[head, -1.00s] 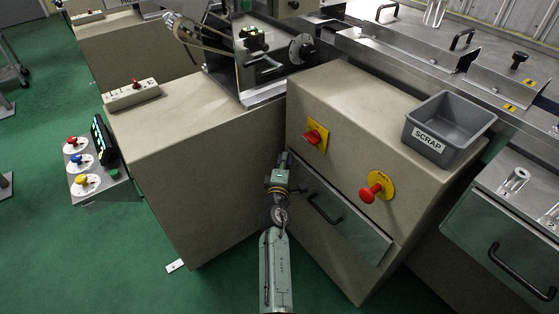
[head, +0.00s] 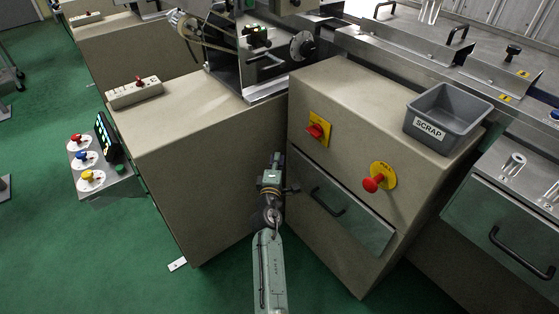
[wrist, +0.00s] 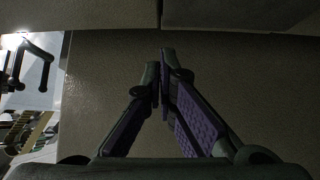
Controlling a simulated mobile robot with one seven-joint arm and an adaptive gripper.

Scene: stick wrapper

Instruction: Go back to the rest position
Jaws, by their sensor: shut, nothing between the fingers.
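My arm extends up from the bottom middle of the head view, and its end with my gripper (head: 277,160) is in front of the beige machine cabinets, near the corner where they meet. In the wrist view my gripper (wrist: 162,78) has its two fingers meeting at the tips, with nothing between them. Purple ridged pads show on the fingers' inner sides. A plain beige cabinet face fills most of the wrist view behind the fingers.
The right cabinet has a yellow-backed red switch (head: 317,131), a red stop button (head: 373,183) and a drawer handle (head: 327,199). A grey SCRAP bin (head: 446,121) stands on top. A button panel (head: 92,165) stands at left. Green floor (head: 110,255) is open at lower left.

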